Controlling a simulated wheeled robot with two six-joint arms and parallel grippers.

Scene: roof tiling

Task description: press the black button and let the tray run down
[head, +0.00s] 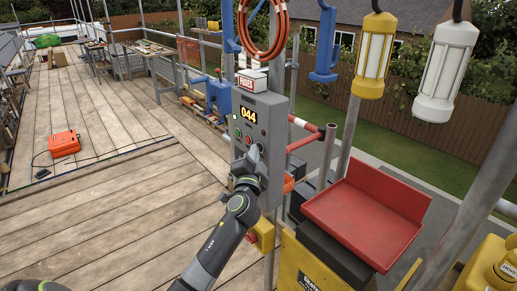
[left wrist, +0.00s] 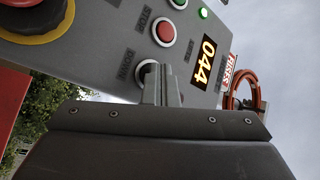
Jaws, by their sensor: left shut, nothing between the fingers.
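A grey control box (head: 262,112) with an amber "044" display hangs on a scaffold pole in the middle of the head view. My left gripper (head: 253,160) is shut and empty, up against the lower front of the box. In the left wrist view the shut fingertips (left wrist: 160,78) are at the button (left wrist: 145,70) beside the "DOWN" label. They partly cover it, and contact cannot be told. A red button (left wrist: 165,32) beside "STOP" is clear of them. A red tray (head: 365,215) sits at the right of the head view. My right gripper is not in view.
A large yellow-ringed knob (left wrist: 38,15) is near the panel's edge. An orange hose coil (head: 264,30) hangs above the box, and two lamps (head: 374,55) hang at the right. The plank deck (head: 110,200) at the left is mostly clear, with an orange case (head: 64,143) on it.

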